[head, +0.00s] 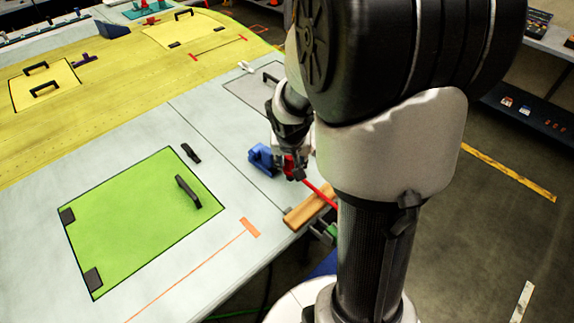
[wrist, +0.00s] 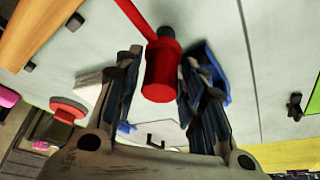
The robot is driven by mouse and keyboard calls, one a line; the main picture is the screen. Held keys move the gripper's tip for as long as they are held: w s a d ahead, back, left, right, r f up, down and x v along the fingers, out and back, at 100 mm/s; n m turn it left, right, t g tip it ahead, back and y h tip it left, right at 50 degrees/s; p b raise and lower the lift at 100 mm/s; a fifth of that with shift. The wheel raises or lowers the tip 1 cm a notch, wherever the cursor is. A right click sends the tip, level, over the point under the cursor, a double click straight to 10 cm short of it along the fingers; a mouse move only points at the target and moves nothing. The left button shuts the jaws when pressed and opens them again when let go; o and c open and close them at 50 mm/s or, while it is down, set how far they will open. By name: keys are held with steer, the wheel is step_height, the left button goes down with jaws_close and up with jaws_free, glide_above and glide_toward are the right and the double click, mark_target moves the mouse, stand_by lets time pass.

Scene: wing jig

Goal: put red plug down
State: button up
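The red plug (wrist: 162,75) is a short red cylinder with a darker collar and a long red strip (wrist: 135,18) attached. It sits between the two fingers of my gripper (wrist: 160,85), which look closed against its sides. In the head view my gripper (head: 288,155) is low over the pale panel near its right edge, with the red plug (head: 290,164) partly hidden between the fingers. The red strip runs toward the wooden bar. I cannot tell whether the plug touches the panel.
A blue block (head: 262,157) is just left of my gripper. A wooden bar (head: 310,209) lies at the panel's edge. A green hatch (head: 142,220) with a black handle (head: 188,191) is at left. A red round part (wrist: 68,110) shows in the wrist view. Pale panel around is mostly clear.

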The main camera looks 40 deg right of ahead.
jaws_close()
stand_by(0.3)
steer(key=shift+r, duration=0.2)
